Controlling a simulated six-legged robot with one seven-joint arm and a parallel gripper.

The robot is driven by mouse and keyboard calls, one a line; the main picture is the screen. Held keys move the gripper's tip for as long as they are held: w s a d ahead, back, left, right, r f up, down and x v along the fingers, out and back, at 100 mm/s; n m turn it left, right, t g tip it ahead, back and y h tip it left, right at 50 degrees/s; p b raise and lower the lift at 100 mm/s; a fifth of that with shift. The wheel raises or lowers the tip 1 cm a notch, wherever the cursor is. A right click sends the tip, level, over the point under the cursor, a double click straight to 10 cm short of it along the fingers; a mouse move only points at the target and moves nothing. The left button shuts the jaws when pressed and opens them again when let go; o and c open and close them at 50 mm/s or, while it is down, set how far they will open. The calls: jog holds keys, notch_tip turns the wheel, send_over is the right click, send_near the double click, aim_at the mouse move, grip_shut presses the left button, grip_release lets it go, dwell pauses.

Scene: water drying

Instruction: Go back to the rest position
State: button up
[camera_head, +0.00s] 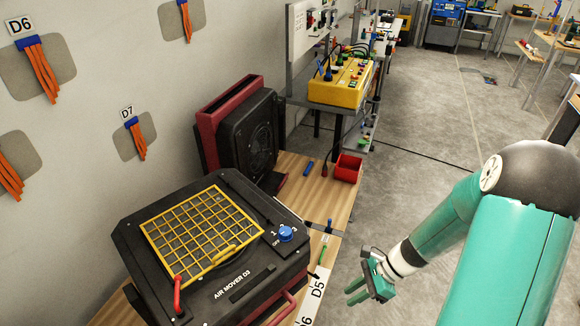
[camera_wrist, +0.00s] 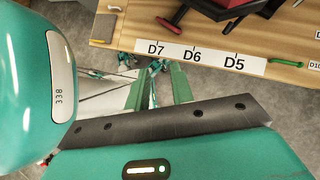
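My gripper (camera_head: 355,291) is beside the front edge of the wooden bench (camera_head: 312,192), to the right of the black air mover marked D3 (camera_head: 238,294). Its two green fingers stand apart with nothing between them. They also show apart in the wrist view (camera_wrist: 157,82), over the floor below the bench edge with the D7, D6, D5 label strip (camera_wrist: 195,55). The gripper touches nothing that I can see. A blue knob (camera_head: 286,233) with marks OFF, 1 and 3 is on the air mover's top.
A second black and red air mover (camera_head: 262,145) stands behind on the bench. A red bin (camera_head: 348,168) and a yellow control box (camera_head: 340,84) are farther back. Orange strips (camera_head: 137,140) hang on the wall. Grey floor (camera_head: 420,190) to the right is open.

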jog(key=s+r+n+t+h, duration=0.3)
jog(key=r+n, duration=0.6)
jog(key=r, duration=0.7)
jog(key=s+a+r+n+t+h, duration=0.1)
jog(key=s+r+n+t+h, duration=0.3)
jog(key=r+n, duration=0.5)
notch_tip(320, 180, up, 7)
jog(key=shift+s+a+f+h, duration=0.15)
jog(key=shift+s+h, duration=0.35)
jog(key=shift+s, duration=0.65)
